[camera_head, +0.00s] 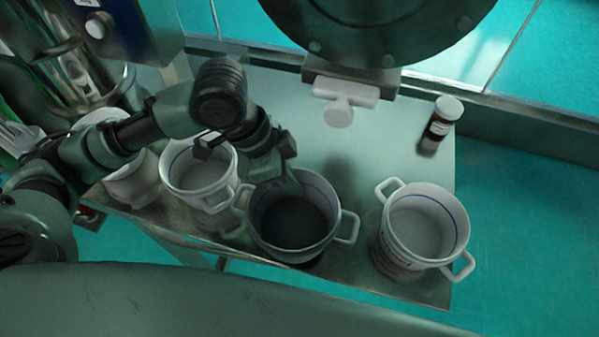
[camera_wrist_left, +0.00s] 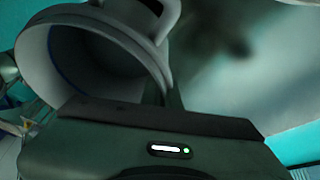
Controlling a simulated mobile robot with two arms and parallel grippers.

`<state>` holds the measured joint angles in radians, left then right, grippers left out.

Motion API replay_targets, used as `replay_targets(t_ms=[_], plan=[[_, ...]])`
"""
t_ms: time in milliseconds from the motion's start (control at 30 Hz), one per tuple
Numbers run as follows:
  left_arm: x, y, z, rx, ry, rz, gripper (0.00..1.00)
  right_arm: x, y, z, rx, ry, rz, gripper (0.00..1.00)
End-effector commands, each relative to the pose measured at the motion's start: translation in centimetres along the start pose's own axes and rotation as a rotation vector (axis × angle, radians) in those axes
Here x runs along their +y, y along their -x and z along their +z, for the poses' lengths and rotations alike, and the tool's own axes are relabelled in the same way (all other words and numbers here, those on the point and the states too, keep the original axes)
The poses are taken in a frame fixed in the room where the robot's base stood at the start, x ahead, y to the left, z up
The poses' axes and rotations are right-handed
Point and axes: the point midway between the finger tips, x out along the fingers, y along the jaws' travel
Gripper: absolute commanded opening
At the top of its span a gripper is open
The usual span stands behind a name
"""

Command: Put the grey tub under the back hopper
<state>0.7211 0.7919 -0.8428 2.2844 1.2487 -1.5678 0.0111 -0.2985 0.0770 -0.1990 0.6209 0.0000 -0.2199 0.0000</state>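The grey tub (camera_head: 295,245), dark inside with a blue line below its rim and two side handles, stands near the front edge of the metal table, in the middle of the row. It also shows tilted in the left wrist view (camera_wrist_left: 95,55). My left gripper (camera_head: 290,183) reaches down to the far rim of this tub, its tip at or just inside the wall. Whether its fingers are shut on the wall is hidden. I cannot identify the back hopper for sure. A large dark drum (camera_head: 375,30) with a white outlet (camera_head: 340,100) hangs above the table's back.
A white two-handled tub (camera_head: 420,225) stands to the right, another (camera_head: 200,170) to the left, with a further white vessel (camera_head: 130,180) beyond. A brown bottle with a white cap (camera_head: 441,125) stands at the back right. The table's middle (camera_head: 385,150) is clear.

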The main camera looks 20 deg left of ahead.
Motion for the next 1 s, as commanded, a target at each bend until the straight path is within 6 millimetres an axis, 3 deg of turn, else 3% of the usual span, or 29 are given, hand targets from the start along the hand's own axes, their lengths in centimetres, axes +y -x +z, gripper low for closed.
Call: replay_targets(t_ms=[100, 300, 633, 967, 1000], plan=[[-2.3, 0.1, -1.2, 0.002, 0.002, 0.000, 0.00, -0.1, 0.9, -0.1, 0.001, 0.000, -0.002, 0.36], [-4.2, -0.2, -1.8, 0.001, -0.001, 0.000, 0.00, -0.1, 1.2, -0.1, 0.000, 0.001, -0.002, 0.36], [-4.5, -3.4, -0.4, -0.001, 0.000, 0.001, 0.00, 0.0, 2.4, -0.1, -0.001, 0.002, 0.000, 0.36], [-4.5, -3.8, -0.3, 0.000, -0.001, 0.000, 0.00, 0.3, 2.3, 0.1, -0.003, 0.003, 0.003, 0.36], [-4.6, -3.8, -0.2, 0.000, -0.001, -0.001, 0.08, 0.3, 2.3, 0.1, -0.004, 0.004, 0.003, 0.36]])
